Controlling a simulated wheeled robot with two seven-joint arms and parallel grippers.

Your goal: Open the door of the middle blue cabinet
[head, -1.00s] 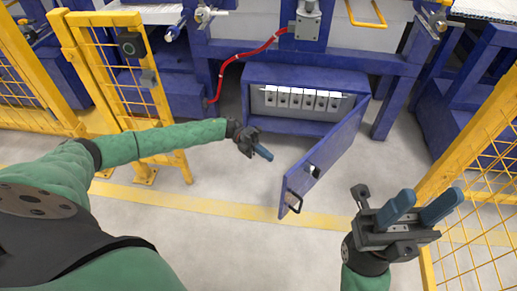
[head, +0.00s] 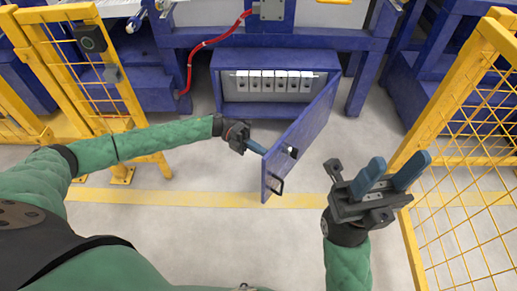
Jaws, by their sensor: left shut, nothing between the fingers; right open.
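The middle blue cabinet (head: 222,98) stands low at the centre of the head view. Its door (head: 308,128) is hinged on the right and stands wide open, swung out toward me. A dark handle (head: 275,184) and a small latch (head: 290,152) show on the door's outer edge side. Several white switch units (head: 273,81) show inside. My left gripper (head: 257,147) is shut and empty, its fingertips at the inner side of the door; I cannot tell whether they touch it. My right gripper (head: 389,173) is open and empty, to the right of the door.
A yellow mesh fence (head: 462,130) stands close on the right, near my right gripper. A yellow fence gate (head: 88,75) stands on the left. A red hose (head: 203,46) runs above the cabinet's left. The grey floor in front is clear.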

